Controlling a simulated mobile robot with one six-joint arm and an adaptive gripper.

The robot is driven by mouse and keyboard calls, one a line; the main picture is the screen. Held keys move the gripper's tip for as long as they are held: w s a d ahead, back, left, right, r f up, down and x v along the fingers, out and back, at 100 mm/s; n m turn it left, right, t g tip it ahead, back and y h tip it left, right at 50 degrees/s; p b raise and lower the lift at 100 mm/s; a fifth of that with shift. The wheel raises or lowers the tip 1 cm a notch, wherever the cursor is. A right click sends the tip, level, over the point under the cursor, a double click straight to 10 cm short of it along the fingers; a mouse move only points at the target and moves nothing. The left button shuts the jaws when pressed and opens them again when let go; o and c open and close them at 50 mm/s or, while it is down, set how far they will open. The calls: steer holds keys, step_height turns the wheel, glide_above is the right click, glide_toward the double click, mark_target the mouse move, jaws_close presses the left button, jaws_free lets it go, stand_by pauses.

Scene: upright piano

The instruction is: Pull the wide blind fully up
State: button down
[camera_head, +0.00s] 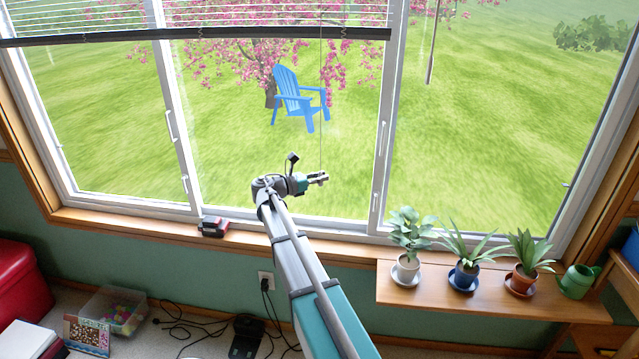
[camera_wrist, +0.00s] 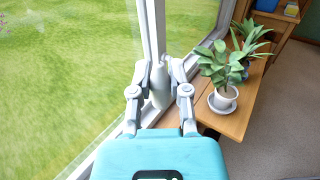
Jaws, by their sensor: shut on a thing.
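The wide blind shows at the top left of the head view, with white slats above a dark bottom rail (camera_head: 200,34). Its rail hangs across the upper window, and the glass below is uncovered. A thin pull cord (camera_head: 321,110) runs down from the blind to my gripper (camera_head: 319,178). In the wrist view my gripper (camera_wrist: 160,75) is shut on a pale grey cord pull (camera_wrist: 160,88), in front of the window frame. The top of the blind is out of the picture.
Potted plants (camera_head: 408,270) and a green watering can (camera_head: 577,281) stand on a wooden shelf (camera_head: 400,294) right of my arm. A small dark red object (camera_head: 213,227) sits on the sill. Cables and a clear bin (camera_head: 113,310) lie on the floor.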

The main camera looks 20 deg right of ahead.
step_height(320, 180, down, 9)
steer(key=b, duration=0.9)
steer(key=shift+f, duration=0.1)
step_height(320, 180, down, 9)
steer(key=b, duration=0.9)
step_height(320, 180, down, 9)
steer(key=b, duration=0.9)
stand_by(0.4)
step_height(320, 180, down, 9)
steer(key=b, duration=0.9)
